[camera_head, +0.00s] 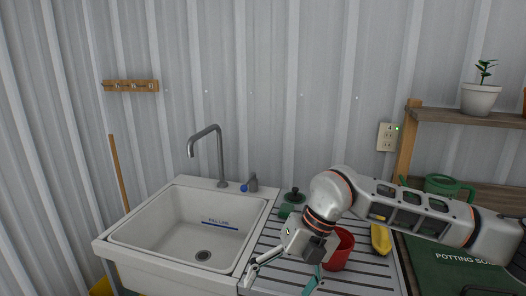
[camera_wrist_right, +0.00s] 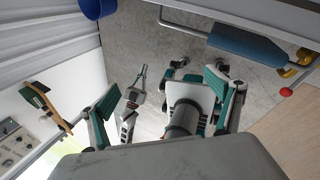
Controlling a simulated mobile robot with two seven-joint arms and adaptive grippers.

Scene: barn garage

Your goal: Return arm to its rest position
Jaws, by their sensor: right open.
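My right arm comes in from the right in the head view, its forearm above the draining board (camera_head: 365,281). My right gripper (camera_head: 282,280) hangs over the board beside the sink, fingers spread, with nothing between them. In the right wrist view, its teal-padded fingers (camera_wrist_right: 160,100) stand wide apart. A red pot (camera_head: 341,251) stands just right of the gripper in the head view, partly hidden by the wrist. A small grey jointed part between the fingers in the wrist view may be my left gripper (camera_wrist_right: 138,88); its jaws are too small to judge.
The white sink (camera_head: 150,243) with its grey tap (camera_head: 221,155) is left of the gripper. A green-lidded item (camera_head: 291,203), a yellow item (camera_head: 381,238) and a potting soil bag (camera_head: 445,257) lie close to the arm. A wooden shelf (camera_head: 465,118) is at right.

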